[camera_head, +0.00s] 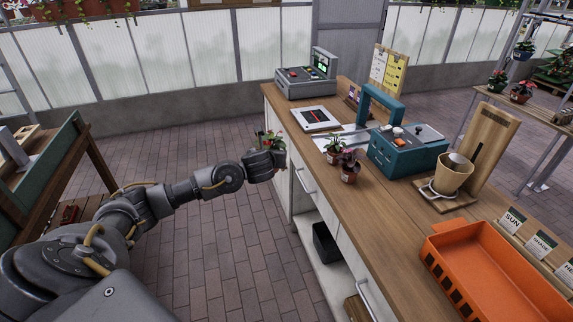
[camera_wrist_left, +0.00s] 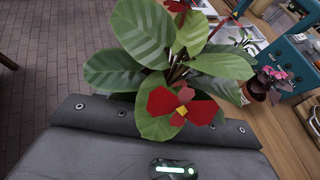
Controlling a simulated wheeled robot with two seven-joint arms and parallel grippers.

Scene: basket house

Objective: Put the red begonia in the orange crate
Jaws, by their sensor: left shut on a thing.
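My left gripper (camera_head: 266,160) is shut on the red begonia (camera_head: 272,140), a small plant with broad green leaves and red flowers. It holds the plant off the left edge of the wooden counter, and the pot is hidden. In the left wrist view the begonia's leaves and a red flower (camera_wrist_left: 182,106) fill the middle, above the dark gripper body. The orange crate (camera_head: 450,228) sits on the near right end of the counter. It looks empty, with slotted sides. My right gripper is not in view.
On the counter (camera_head: 400,205), two potted plants (camera_head: 348,166) stand between the gripper and the crate. Behind them is a teal machine (camera_head: 400,150). A tan pot (camera_head: 452,175) on a wooden stand and seed-label cards (camera_head: 512,220) are near the crate. The brick floor left of the counter is clear.

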